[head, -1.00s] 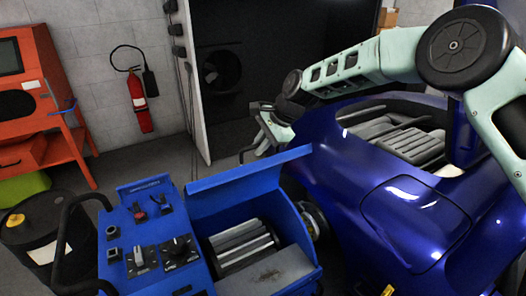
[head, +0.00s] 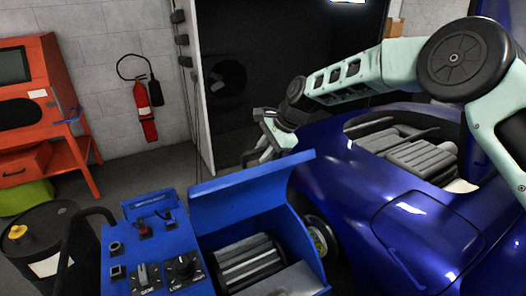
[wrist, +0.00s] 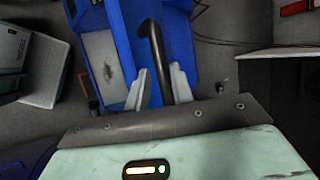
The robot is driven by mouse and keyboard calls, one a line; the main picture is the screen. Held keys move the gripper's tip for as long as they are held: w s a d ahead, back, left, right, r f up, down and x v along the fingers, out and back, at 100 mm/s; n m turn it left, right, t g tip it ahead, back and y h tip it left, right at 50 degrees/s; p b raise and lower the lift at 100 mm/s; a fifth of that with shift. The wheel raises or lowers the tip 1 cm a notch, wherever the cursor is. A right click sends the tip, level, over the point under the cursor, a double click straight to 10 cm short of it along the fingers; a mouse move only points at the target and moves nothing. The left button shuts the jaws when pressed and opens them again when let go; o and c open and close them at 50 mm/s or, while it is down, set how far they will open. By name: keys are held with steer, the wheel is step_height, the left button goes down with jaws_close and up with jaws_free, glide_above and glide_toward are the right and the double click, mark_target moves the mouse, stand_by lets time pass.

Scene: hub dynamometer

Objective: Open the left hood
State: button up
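The left hood, a blue panel (head: 250,182), stands raised at the back of the blue dynamometer unit (head: 205,205) in the head view, with the grey rollers (head: 250,262) below it uncovered. My gripper (head: 263,150) is just behind the hood's upper edge in the head view. In the wrist view, its two pale fingers (wrist: 159,85) lie on either side of a curved black handle (wrist: 158,45). The handle passes between them over the blue unit. A little blue shows between the left finger and the handle, and I cannot tell whether the fingers press on it.
A dark blue car (head: 360,205) stands to the right, close under my arm. A black drum (head: 45,240), an orange cabinet (head: 40,150) and a fire extinguisher (head: 145,105) are at the left. Bare floor shows between the wall and the unit.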

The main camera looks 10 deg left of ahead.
steer(key=b+v, duration=0.5)
steer(key=v, duration=1.2)
steer(key=shift+r, duration=0.2)
steer(key=shift+s, duration=0.15)
steer(key=s+f+n+g+h+b, duration=0.1)
steer(key=s+f+n+h, duration=0.3)
steer(key=s, duration=0.7)
steer(key=s+f+n+y+b, duration=0.1)
steer(key=s+f+n, duration=0.2)
steer(key=s+n, duration=0.55)
steer(key=s+d+f+n+h, duration=0.1)
steer(key=s+d+f, duration=0.3)
steer(key=s, duration=0.6)
steer(key=s+d+f+n+h, duration=0.1)
steer(key=s+d+f+n, duration=0.3)
steer(key=s+d, duration=0.4)
steer(key=s+b, duration=0.1)
steer(key=s, duration=0.2)
steer(key=shift+f+n+h, duration=0.3)
steer(key=shift+n, duration=0.05)
steer(key=shift+d, duration=0.1)
